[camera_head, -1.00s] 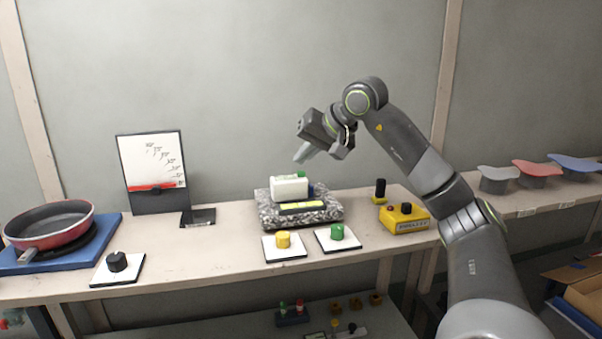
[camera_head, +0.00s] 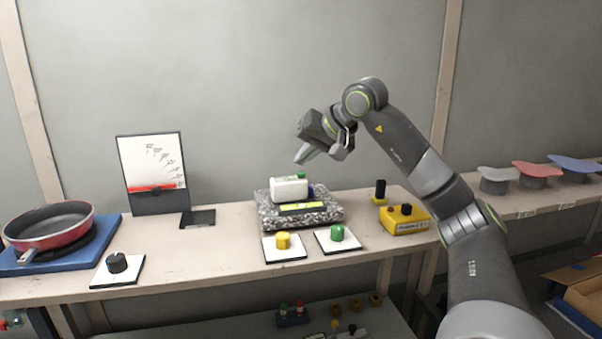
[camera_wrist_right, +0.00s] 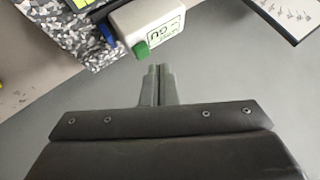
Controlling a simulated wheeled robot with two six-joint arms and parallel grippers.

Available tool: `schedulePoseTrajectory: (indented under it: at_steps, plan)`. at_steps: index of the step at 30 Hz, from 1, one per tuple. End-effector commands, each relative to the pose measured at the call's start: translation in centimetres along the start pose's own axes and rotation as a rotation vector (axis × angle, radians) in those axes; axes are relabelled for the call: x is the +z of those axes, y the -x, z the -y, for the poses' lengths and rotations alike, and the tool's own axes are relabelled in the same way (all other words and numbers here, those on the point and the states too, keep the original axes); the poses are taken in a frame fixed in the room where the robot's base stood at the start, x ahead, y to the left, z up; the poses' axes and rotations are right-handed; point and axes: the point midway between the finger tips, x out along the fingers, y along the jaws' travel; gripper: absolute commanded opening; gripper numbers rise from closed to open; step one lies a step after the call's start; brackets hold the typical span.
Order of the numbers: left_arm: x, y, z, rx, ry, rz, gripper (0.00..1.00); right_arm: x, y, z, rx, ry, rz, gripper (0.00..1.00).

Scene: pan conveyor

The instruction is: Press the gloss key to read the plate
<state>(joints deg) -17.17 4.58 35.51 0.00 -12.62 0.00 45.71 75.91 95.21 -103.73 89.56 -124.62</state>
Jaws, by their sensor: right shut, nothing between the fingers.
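A white boxy meter (camera_head: 289,190) with a green key (camera_head: 301,175) rests on a speckled plate (camera_head: 328,215) on the bench. My right gripper (camera_head: 301,160) hangs just above the key in the head view, fingers shut and empty. In the wrist view its closed fingertips (camera_wrist_right: 158,70) are close to the key with a small visible gap; contact cannot be made out. My left gripper is not in view.
Yellow (camera_head: 283,240) and green (camera_head: 337,233) knobs on white pads stand in front of the plate. A yellow box (camera_head: 405,220) stands right. A dial board (camera_head: 151,170), a black knob (camera_head: 116,262) and a red pan (camera_head: 48,230) are left.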

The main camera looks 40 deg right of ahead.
Motion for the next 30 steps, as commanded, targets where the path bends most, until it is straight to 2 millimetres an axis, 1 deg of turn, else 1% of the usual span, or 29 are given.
schedulePoseTrajectory:
  at_steps: [16,24,30]
  plan:
    - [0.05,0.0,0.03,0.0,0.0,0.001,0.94,0.01,-0.01,-0.01,0.0,0.0,0.0,0.0]
    - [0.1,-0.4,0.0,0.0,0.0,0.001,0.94,0.44,-0.56,-0.43,0.001,0.0,0.001,0.0]
    - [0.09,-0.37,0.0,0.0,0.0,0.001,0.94,0.45,-0.57,-0.43,0.0,0.0,0.0,0.0]
